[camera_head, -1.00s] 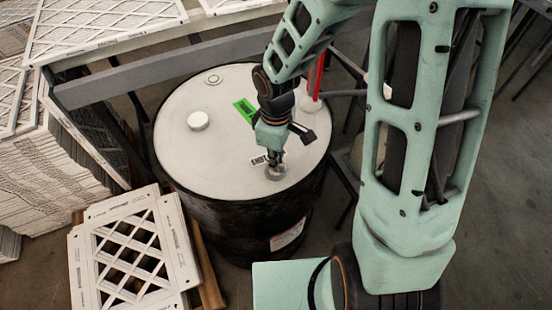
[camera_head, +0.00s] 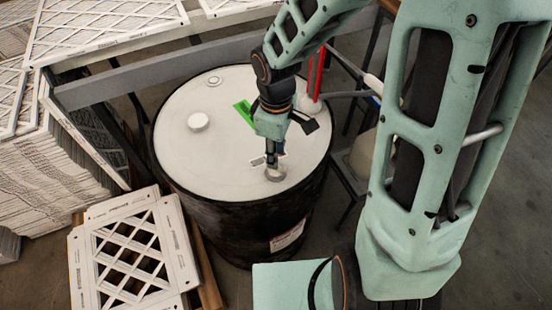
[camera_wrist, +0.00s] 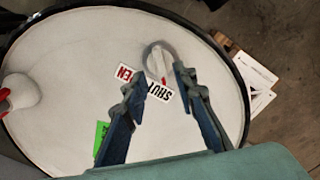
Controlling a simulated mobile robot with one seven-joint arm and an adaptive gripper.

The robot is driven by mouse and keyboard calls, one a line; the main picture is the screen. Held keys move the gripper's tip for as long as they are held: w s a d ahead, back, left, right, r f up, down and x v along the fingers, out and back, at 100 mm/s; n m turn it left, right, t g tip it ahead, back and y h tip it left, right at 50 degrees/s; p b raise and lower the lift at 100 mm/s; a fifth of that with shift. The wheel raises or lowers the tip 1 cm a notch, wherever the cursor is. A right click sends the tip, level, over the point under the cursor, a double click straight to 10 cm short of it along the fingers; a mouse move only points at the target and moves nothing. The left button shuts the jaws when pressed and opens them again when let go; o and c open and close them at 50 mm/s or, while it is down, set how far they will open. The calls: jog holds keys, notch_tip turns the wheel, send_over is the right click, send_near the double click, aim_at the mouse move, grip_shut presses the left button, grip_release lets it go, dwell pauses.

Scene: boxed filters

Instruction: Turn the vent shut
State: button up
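The vent (camera_head: 275,174) is a small round grey fitting near the front right edge of the drum lid (camera_head: 190,160). In the wrist view the vent (camera_wrist: 158,58) is a pale ring with a part inside that I cannot make out clearly. Next to it are a label ending in red "EN" (camera_wrist: 125,73) and a black "SHUT" label (camera_wrist: 162,93). My gripper (camera_head: 273,160) points down at the vent. In the wrist view its fingers (camera_wrist: 160,76) are apart, one on each side of the vent. I see no clear contact.
A white cap (camera_head: 198,121), a small bung (camera_head: 213,80) and a green label (camera_head: 244,112) are on the lid. A red pipe (camera_head: 316,75) stands at its back right. A lattice filter (camera_head: 128,255) is at front left, boxed filters (camera_head: 40,170) at left.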

notch_tip(320, 180, up, 8)
jog(key=shift+r, duration=0.15)
dwell(0.6)
